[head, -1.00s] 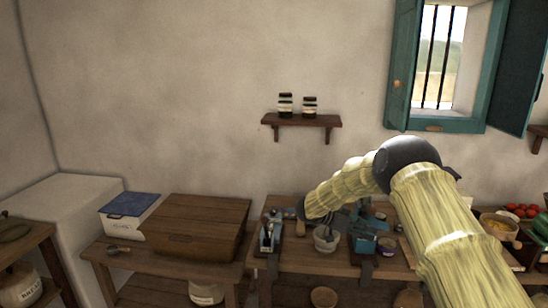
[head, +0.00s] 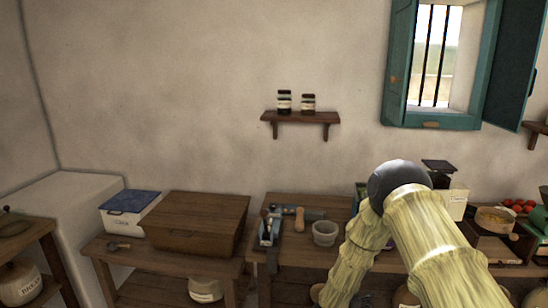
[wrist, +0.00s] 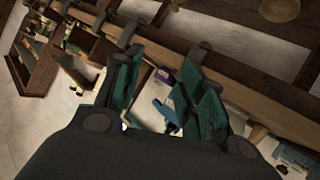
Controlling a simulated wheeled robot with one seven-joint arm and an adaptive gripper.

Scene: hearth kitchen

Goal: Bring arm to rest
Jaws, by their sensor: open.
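My arm (head: 425,240) shows in the head view as pale yellow, ribbed links with a dark elbow joint, bent down in front of the right bench. Its lower end runs down towards the bottom edge, and the gripper cannot be made out there. In the wrist view my gripper (wrist: 163,75) is open, its two teal-padded fingers spread apart. I see nothing held between them. The wrist view is strongly tilted.
The right wooden bench bears a grey mortar (head: 325,233), a plane (head: 268,228) and a scale (head: 450,190). A wooden chest (head: 195,225) and a blue-lidded box (head: 130,208) stand on the left bench. A wall shelf (head: 300,118) holds two jars.

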